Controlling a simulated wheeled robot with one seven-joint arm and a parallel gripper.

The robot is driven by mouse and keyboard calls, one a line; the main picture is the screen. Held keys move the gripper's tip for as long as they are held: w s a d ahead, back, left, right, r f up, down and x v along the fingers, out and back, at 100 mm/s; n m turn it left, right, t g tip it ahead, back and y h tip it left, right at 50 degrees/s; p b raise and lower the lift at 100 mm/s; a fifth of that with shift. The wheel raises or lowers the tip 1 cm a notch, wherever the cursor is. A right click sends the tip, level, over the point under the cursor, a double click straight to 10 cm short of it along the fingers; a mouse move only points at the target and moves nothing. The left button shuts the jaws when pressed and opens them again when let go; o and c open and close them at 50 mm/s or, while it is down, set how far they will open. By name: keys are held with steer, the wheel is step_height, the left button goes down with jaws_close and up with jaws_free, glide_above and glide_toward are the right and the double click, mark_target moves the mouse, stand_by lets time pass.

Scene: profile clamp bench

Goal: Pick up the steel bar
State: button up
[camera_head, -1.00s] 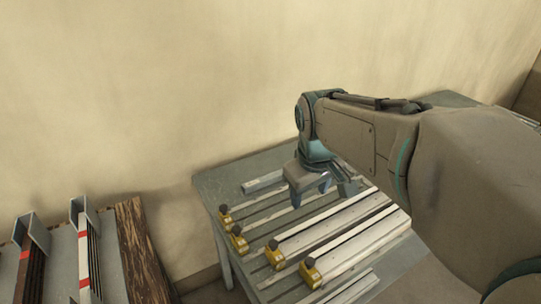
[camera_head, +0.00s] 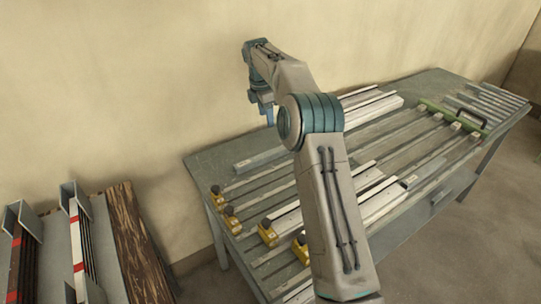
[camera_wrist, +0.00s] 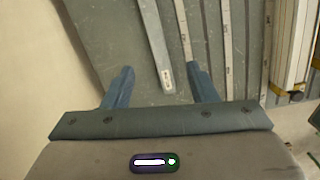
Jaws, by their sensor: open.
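A grey steel bar (camera_head: 258,158) lies loose near the back left edge of the bench, in the head view. In the wrist view the bar (camera_wrist: 152,40) runs up the picture, and its near end, with a small pale label, shows between my fingers. My gripper (camera_head: 267,112) is raised above the back left of the bench, near the wall, in the head view. In the wrist view my gripper (camera_wrist: 159,73) is open, with nothing between its fingers but the view of the bar and bench below. The bar's far end is out of the wrist view.
The bench (camera_head: 208,165) carries several long rails with yellow clamps (camera_head: 267,234) at their left ends. A rack (camera_head: 90,235) with bars and a dark wooden board (camera_head: 140,235) stand at lower left. The wall is close behind.

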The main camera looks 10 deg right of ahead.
step_height(320, 180, down, 4)
steer(key=w+n, duration=0.2)
steer(key=w, duration=0.1)
glide_above(270, 153)
steer(key=f, duration=0.8)
steer(key=shift+w+f, duration=0.3)
steer(key=shift+w, duration=0.05)
steer(key=f, duration=0.2)
steer(key=f+p, duration=0.1)
steer(key=f, duration=0.1)
steer(key=shift+s+f, duration=0.1)
steer(key=shift+s, duration=0.25)
steer(key=shift+f, duration=0.55)
steer(key=shift+w, duration=0.1)
jaws_close()
